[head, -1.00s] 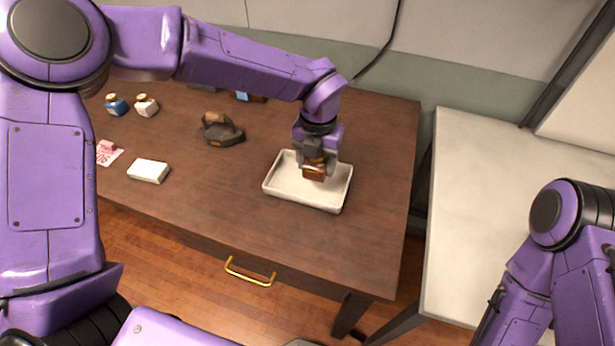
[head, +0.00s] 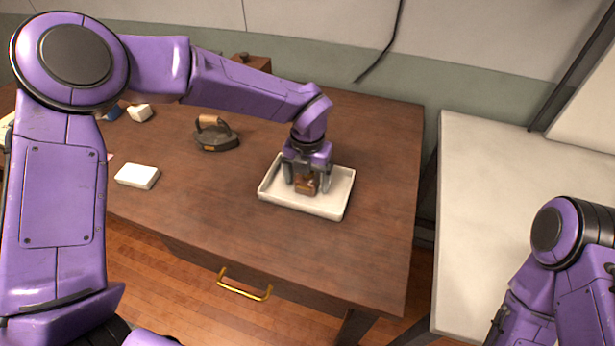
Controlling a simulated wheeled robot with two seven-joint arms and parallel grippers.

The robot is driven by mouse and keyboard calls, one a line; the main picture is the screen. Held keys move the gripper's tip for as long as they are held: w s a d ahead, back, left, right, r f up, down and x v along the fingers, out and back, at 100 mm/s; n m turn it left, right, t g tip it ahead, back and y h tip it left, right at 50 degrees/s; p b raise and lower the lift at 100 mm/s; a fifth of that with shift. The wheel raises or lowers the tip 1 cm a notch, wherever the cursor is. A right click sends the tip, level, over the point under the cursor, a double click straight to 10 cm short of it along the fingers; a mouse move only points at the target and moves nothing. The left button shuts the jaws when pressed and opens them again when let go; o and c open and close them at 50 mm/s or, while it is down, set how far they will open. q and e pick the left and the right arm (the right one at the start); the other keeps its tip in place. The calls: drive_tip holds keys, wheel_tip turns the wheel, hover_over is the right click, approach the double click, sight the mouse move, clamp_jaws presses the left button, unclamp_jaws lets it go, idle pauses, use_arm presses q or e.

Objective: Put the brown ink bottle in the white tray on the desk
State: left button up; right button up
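The gripper hides the bottle's top. Of my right arm only a part shows at the lower right; its gripper is out of view.
A dark flat iron (head: 217,138) stands on the desk (head: 210,205) left of the tray. A white block (head: 137,176) lies near the front edge, and a small white bottle (head: 139,113) is farther back, partly behind my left arm. A pale table (head: 500,200) stands to the right.

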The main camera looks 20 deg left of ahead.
use_arm(q)
drive_tip(key=shift+w+r, duration=0.1)
drive_tip(key=shift+r, duration=0.15)
wheel_tip(320, 180, up, 12)
drive_tip(key=shift+f+b, duration=0.1)
drive_tip(key=shift+b, duration=0.2)
drive_tip(key=shift+f, duration=0.1)
